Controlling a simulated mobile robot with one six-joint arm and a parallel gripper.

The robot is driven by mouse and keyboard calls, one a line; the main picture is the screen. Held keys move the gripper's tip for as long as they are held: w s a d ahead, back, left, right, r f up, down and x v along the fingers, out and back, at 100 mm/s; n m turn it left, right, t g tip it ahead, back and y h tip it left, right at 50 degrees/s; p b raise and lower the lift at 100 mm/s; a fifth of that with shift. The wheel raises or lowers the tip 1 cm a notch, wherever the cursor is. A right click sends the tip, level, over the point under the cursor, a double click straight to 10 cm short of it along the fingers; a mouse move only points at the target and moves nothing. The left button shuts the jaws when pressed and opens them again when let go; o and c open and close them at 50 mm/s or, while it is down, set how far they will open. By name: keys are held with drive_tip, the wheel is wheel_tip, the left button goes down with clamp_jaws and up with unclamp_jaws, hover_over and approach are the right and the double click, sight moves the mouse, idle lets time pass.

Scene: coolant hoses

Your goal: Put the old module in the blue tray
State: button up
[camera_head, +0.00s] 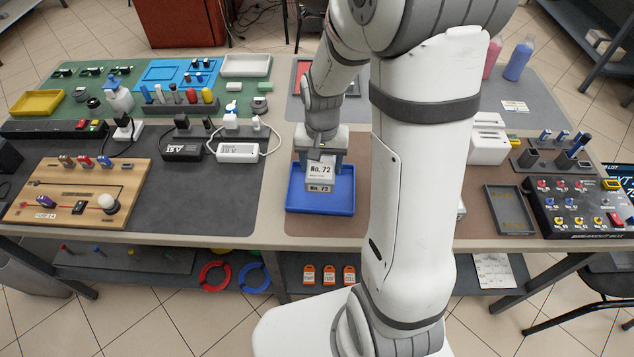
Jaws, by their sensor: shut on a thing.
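The blue tray (308,206) lies on the brown mat near the table's front edge, in the middle of the view. My gripper (321,162) points down over the tray and is shut on a light grey module (320,178) labelled "No. 72". The module is over or inside the tray's middle; I cannot tell whether it touches the tray floor. My gripper and the module hide the tray's back part, and the fingertips are not clearly visible. I cannot tell from its look whether this is the old module.
My arm blocks the table just right of the tray. A wooden board (80,193) and a power adapter (184,150) lie to the left. A dark grey tray (509,209), a white device (488,140) and a black panel (577,207) are at the right. The brown mat's front strip is clear.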

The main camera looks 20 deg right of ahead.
sight(321, 165)
drive_tip(key=shift+f, duration=2.8)
drive_tip(key=shift+f, duration=0.2)
drive_tip(key=o, duration=1.2)
drive_tip(key=shift+o, duration=0.2)
drive_tip(key=shift+r, duration=0.1)
wheel_tip(321, 165, up, 12)
drive_tip(key=shift+f, duration=0.1)
drive_tip(key=s+r+n+t, duration=0.2)
drive_tip(key=s+r+n, duration=0.2)
drive_tip(key=s+r, duration=0.5)
drive_tip(key=s+a, duration=0.1)
drive_tip(key=s, duration=0.3)
drive_tip(key=shift+s+r+t, duration=0.25)
drive_tip(key=shift+s+t, duration=0.1)
drive_tip(key=shift+t, duration=0.05)
